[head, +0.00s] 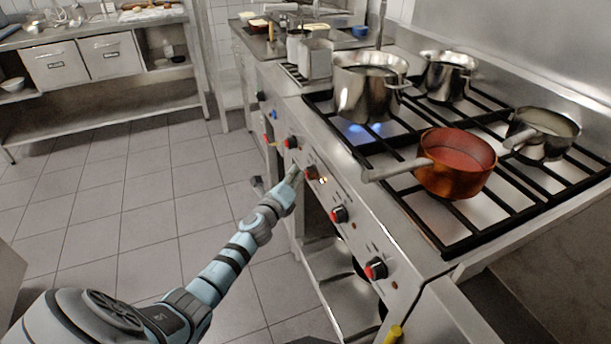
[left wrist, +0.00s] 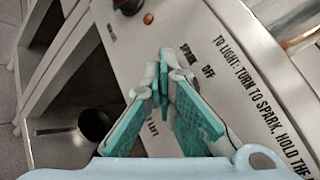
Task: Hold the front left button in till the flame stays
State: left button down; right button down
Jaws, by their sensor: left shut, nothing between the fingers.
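The stove's front panel (head: 355,235) carries a row of red and black knobs. A label ending in LEFT is partly covered by the fingers. Whatever is under the tips is hidden, so I cannot tell contact. A blue flame (head: 363,129) burns under the large steel pot (head: 365,88).
A copper pan (head: 455,178) has its handle reaching over the stove's front edge. A smaller pot (head: 447,76) and a saucepan (head: 543,130) stand behind. Another red knob (left wrist: 127,5) and a copper-coloured button (left wrist: 148,18) show in the wrist view. The tiled floor (head: 140,190) at left is clear.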

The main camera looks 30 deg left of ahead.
pick_arm(q)
jog(key=shift+s, duration=0.1)
dwell(0.7)
jog(key=shift+s+a, duration=0.4)
jog(key=shift+s, duration=0.15)
jog(key=shift+s+a+b, duration=0.3)
jog(key=shift+s+a, duration=0.45)
jog(key=shift+s, duration=0.3)
jog(key=shift+s+a+b, duration=0.3)
jog(key=shift+s+a, duration=0.4)
jog(key=shift+s, duration=0.3)
